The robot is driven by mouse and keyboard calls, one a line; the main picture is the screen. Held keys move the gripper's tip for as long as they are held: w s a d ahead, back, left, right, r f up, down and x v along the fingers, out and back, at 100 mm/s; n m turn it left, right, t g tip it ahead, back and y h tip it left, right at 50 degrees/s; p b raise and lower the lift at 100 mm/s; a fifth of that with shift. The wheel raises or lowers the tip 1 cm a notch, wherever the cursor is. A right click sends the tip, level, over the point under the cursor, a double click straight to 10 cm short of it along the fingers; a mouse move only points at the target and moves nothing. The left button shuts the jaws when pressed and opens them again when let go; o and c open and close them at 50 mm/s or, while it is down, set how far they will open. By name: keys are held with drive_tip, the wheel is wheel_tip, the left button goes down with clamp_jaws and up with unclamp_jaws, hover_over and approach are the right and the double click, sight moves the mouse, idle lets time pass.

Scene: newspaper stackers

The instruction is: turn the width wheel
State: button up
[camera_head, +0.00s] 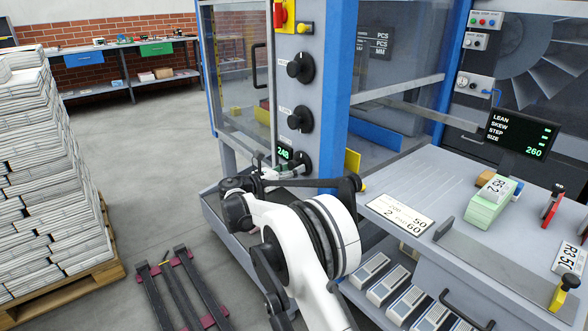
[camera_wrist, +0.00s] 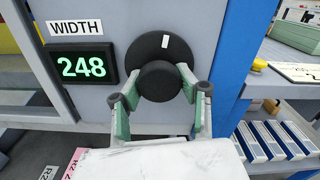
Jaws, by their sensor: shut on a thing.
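The width wheel (camera_wrist: 160,52) is a black disc with a round black hub (camera_wrist: 159,80) and a white mark (camera_wrist: 165,41) near its top edge. It sits on the grey panel right of the WIDTH label (camera_wrist: 82,27). The green display (camera_wrist: 81,66) beside it reads 248. My gripper (camera_wrist: 158,84) has one green finger on each side of the hub and is shut on it.
Two more black wheels (camera_head: 300,68) (camera_head: 300,120) are above on the same panel. A blue post (camera_head: 336,95) and a yellow piece (camera_head: 352,162) stand just right. A table (camera_head: 450,190) with a sign (camera_head: 399,213) lies further right.

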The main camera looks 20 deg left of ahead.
drive_tip(key=shift+n, duration=0.8)
drive_tip(key=o, duration=1.2)
drive_tip(key=v, duration=1.2)
drive_tip(key=shift+s+d, duration=0.1)
drive_tip(key=shift+s, duration=0.05)
